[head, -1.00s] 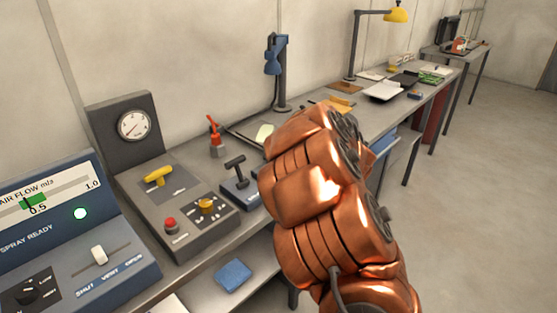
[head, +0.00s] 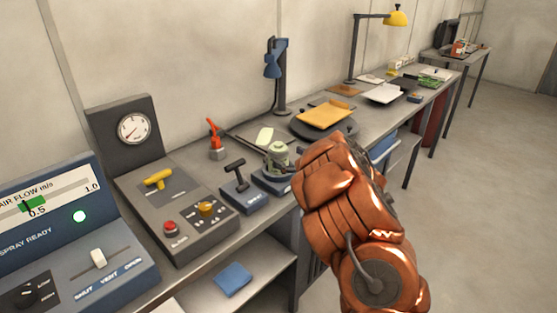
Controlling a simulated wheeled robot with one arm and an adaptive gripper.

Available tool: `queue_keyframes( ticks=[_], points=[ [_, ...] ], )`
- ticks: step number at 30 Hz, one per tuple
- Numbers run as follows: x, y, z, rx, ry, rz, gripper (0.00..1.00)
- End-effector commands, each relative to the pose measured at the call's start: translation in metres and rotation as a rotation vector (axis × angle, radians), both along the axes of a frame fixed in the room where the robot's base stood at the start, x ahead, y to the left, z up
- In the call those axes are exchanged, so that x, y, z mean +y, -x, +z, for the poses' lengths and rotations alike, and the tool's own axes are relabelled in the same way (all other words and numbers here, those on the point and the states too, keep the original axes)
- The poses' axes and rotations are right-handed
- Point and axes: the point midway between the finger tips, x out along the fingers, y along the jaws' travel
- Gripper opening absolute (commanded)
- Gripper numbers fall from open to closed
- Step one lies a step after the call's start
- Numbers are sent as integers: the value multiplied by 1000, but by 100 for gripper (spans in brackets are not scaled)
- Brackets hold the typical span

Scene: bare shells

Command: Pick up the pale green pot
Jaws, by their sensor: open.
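A small pale green pot (head: 277,152) with a greyish top stands on the bench at the middle of the head view. It is on or just behind a low blue-grey base (head: 268,184), right of a black lever on a similar base. My copper-coloured arm reaches up from the lower right, and its end part lies just right of the pot.
A dark round plate with a yellow-orange pad (head: 325,116) lies behind the arm. A blue clamp stand (head: 277,65) rises behind the pot. A red-handled tool (head: 215,138) and control panel (head: 180,205) are left. Floor at right is clear.

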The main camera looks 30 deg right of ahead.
Motion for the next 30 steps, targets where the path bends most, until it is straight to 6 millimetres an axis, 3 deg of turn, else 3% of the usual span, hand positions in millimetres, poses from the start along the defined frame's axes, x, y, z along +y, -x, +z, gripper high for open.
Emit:
queue_keyframes(
  ticks=[10,18,30],
  points=[
    [9,-42,2,1,0,2,100],
    [9,-46,1,2,1,-1,100],
    [9,-45,1,2,1,-1,58]
  ],
)
